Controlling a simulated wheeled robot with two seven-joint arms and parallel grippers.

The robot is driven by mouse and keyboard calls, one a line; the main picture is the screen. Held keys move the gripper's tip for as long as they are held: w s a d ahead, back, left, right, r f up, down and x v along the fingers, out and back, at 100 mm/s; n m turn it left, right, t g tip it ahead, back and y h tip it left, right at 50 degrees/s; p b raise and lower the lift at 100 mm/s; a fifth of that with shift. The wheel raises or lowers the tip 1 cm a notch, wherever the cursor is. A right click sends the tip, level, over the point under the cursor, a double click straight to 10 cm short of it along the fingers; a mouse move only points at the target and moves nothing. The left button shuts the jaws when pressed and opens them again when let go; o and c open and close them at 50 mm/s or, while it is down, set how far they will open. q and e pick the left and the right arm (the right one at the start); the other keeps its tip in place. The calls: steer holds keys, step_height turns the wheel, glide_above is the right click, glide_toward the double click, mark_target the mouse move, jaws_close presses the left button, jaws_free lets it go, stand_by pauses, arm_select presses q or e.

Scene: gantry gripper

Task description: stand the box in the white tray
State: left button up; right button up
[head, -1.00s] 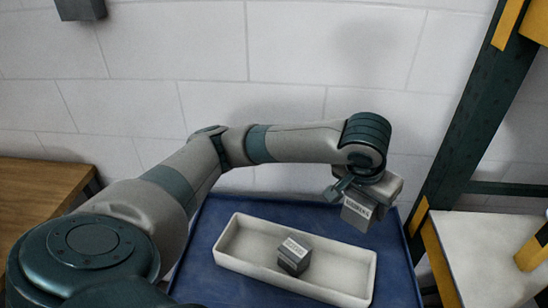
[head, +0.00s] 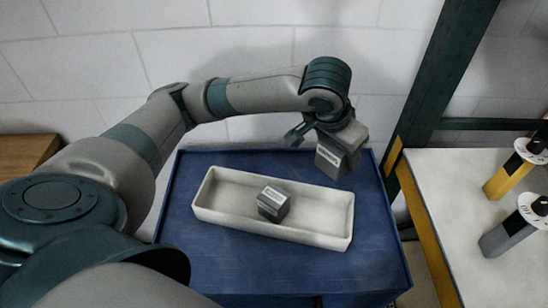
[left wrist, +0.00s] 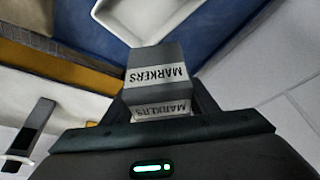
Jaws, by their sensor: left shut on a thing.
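My left gripper (head: 334,148) is shut on a grey box (head: 332,162) with a white label. The left wrist view shows this box (left wrist: 155,60) between the fingers, with "MARKERS" on two faces. It is held in the air near the far right corner of the white tray (head: 228,196), apart from it as far as I can tell. The long, shallow tray lies on a blue surface, and a corner of the tray (left wrist: 125,22) shows in the left wrist view. Another dark grey box (head: 273,204) with a white label sits in the tray's middle. My right gripper is out of view.
The blue table (head: 180,250) has free room around the tray. A white-topped bench (head: 440,200) with a yellow edge stands to the right, carrying a yellow block (head: 508,178) and a grey block (head: 505,238) with black knobs. A dark green post (head: 440,80) stands behind.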

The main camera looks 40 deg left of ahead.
arm_select(q)
steer(key=s+d+f+m+g+h+b, duration=0.2)
steer(key=s+d+f+m, duration=0.3)
steer(key=d+m, duration=0.5)
step_height(320, 180, down, 3)
steer(key=shift+s+d+r+m+g+h+b, duration=0.2)
steer(key=shift+d+m+g+h+b, duration=0.15)
steer(key=shift+h+b, duration=0.35)
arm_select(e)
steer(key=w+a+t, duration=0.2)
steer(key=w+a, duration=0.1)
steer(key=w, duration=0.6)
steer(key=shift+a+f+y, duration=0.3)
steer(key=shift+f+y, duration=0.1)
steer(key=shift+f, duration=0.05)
arm_select(q)
steer(key=shift+a+f, duration=0.1)
steer(key=shift+a, duration=0.05)
